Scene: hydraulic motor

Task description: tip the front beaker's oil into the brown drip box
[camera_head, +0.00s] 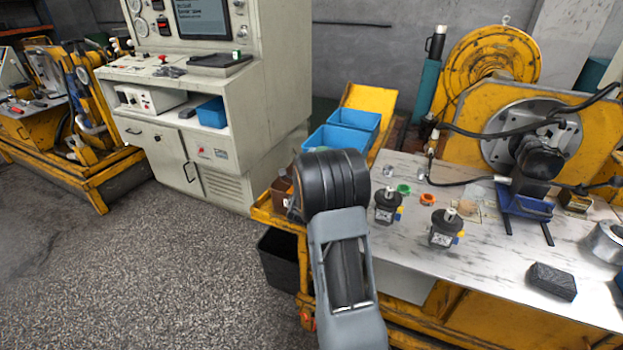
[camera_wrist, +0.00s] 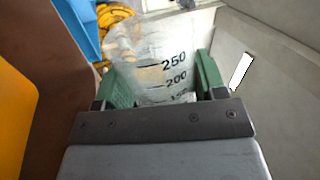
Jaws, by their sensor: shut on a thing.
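My gripper (camera_wrist: 164,82) shows in the wrist view, with its two green fingers closed on either side of a clear beaker (camera_wrist: 150,52). The beaker carries dark marks such as 250 and 200. Its lower part is hidden by my gripper, and I cannot tell how much oil is in it or how far it is tilted. The brown drip box (camera_head: 281,188) stands at the table's left end in the head view, partly behind my arm. A brown wall, likely of the same box, fills the left of the wrist view (camera_wrist: 62,70). My arm hides the gripper and beaker in the head view.
Blue bins (camera_head: 343,138) stand behind my arm. Two dark motors (camera_head: 446,228), small rings and a black block (camera_head: 552,281) lie on the white tabletop (camera_head: 490,285). A pale cabinet (camera_head: 240,150) stands to the left. A black bin (camera_head: 279,255) is below the table's end.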

